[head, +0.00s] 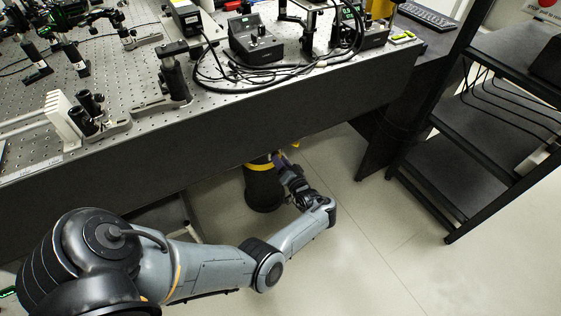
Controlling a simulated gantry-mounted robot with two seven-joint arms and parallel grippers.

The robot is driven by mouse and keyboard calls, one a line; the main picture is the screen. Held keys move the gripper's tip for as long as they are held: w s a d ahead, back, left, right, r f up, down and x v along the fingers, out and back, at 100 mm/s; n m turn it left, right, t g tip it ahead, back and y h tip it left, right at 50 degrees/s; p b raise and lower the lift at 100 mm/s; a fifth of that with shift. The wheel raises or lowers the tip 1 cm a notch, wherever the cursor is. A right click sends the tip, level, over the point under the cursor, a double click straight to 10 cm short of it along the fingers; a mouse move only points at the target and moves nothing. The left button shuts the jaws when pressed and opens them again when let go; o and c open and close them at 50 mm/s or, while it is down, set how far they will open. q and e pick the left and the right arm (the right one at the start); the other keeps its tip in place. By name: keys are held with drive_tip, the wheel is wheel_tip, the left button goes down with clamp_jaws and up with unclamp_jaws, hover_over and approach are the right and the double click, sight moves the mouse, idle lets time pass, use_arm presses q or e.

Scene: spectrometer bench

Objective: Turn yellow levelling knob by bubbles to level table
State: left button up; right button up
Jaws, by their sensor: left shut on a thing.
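The yellow levelling knob (258,165) shows as a yellow band at the top of a dark table leg (263,190), just under the table's front edge. My left gripper (278,160) reaches under the edge from the right side of the leg and is shut on the knob; its fingertips are small and partly hidden. A yellow-green bubble level (402,37) lies on the tabletop near the right corner. Its bubble is too small to read. The optical table (225,120) has a perforated top and a dark front side. My right gripper is out of view.
A black control box (257,42) and looped black cables (215,80) lie near the table's front edge. A black shelf rack (485,120) stands at the right. The pale floor (365,240) between rack and arm is clear.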

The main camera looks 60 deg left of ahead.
use_arm(q)
drive_tip(key=shift+f, duration=0.1)
drive_tip(key=o, duration=1)
drive_tip(key=shift+a, duration=0.2)
drive_tip(key=shift+o, duration=0.2)
drive_tip(key=shift+d, duration=0.1)
drive_tip(key=d+p, duration=0.1)
drive_tip(key=d, duration=0.9)
drive_tip(key=shift+s+d, duration=0.2)
drive_tip(key=shift+d, duration=0.15)
